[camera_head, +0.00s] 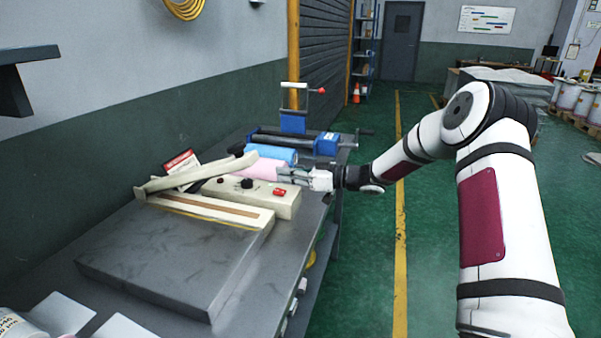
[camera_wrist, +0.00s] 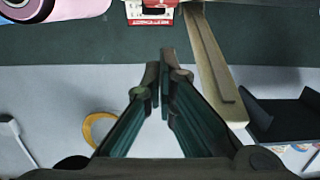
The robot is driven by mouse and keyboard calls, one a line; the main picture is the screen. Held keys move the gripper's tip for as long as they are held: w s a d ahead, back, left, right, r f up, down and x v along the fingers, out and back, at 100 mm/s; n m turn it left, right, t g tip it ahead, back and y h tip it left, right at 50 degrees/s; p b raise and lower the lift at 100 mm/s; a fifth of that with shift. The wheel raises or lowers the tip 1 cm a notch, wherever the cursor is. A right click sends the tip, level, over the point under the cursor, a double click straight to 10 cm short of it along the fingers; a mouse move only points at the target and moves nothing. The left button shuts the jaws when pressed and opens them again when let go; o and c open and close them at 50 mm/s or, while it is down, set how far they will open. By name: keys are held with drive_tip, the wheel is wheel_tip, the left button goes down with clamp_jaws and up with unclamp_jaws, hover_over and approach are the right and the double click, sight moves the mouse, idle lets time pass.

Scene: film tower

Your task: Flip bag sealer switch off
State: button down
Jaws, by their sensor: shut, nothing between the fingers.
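The bag sealer (camera_head: 230,190) is a cream box with a long arm, on the grey workbench in the head view. A red switch (camera_head: 279,192) sits on its top near the right end, beside a black knob (camera_head: 247,183). My gripper (camera_head: 284,172) is shut and empty, just above and behind the red switch, apart from it as far as I can tell. In the wrist view, my gripper (camera_wrist: 160,75) has its fingertips together. The sealer's arm (camera_wrist: 215,75) runs along its right there. The switch does not show in the wrist view.
A pink roll (camera_head: 263,168) and a blue roll (camera_head: 272,153) lie behind the sealer. A red and white card (camera_head: 181,161) stands by the wall. A blue clamp-like tool (camera_head: 327,144) is at the bench's far end. A dark grey slab (camera_head: 165,255) lies in front.

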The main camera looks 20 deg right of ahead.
sight(284, 192)
drive_tip(key=shift+w+a+f, duration=0.1)
drive_tip(key=shift+f, duration=1.35)
drive_tip(key=shift+w+a+f+g+h, duration=0.1)
drive_tip(key=shift+a+f+g+h, duration=0.05)
drive_tip(key=shift+a+g+h, duration=0.2)
drive_tip(key=shift+d+f, duration=0.15)
drive_tip(key=shift+d, duration=0.1)
drive_tip(key=shift+a, duration=0.1)
